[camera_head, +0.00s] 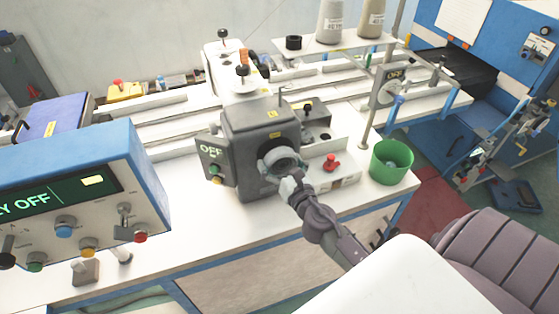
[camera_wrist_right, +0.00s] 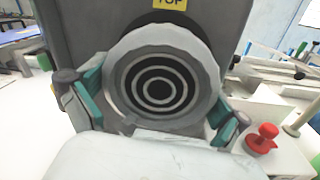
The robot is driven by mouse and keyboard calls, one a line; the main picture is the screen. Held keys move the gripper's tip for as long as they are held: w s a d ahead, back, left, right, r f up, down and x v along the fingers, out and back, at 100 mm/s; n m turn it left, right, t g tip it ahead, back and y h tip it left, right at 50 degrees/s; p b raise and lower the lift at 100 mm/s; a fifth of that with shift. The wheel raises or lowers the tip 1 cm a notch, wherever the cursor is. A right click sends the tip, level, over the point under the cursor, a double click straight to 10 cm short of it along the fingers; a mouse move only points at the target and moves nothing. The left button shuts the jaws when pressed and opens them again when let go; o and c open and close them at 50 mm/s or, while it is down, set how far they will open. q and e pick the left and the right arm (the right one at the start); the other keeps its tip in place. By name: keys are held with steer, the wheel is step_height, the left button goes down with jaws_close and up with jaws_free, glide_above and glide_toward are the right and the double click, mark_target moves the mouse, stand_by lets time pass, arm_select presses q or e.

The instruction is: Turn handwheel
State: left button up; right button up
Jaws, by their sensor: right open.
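The handwheel (camera_head: 280,163) is a grey ring on the front of the dark grey machine head (camera_head: 258,130). In the right wrist view the handwheel (camera_wrist_right: 163,75) fills the middle, with a scalloped light rim and dark concentric rings. A yellow label marked TOP sits above it. My right gripper (camera_head: 289,186) is at the lower front of the handwheel. In the right wrist view its teal-padded fingers (camera_wrist_right: 155,108) are spread to the left and right of the wheel's lower rim. Whether the pads touch the rim, I cannot tell. My left gripper is not in view.
A red knob (camera_head: 332,162) stands right of the handwheel and also shows in the right wrist view (camera_wrist_right: 263,138). A green bin (camera_head: 391,161) is farther right. A blue control box (camera_head: 80,195) stands at left. White table is clear in front of the machine.

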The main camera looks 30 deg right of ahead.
steer(key=c, duration=0.8)
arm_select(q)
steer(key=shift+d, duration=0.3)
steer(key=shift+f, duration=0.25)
arm_select(e)
steer(key=shift+m, duration=0.3)
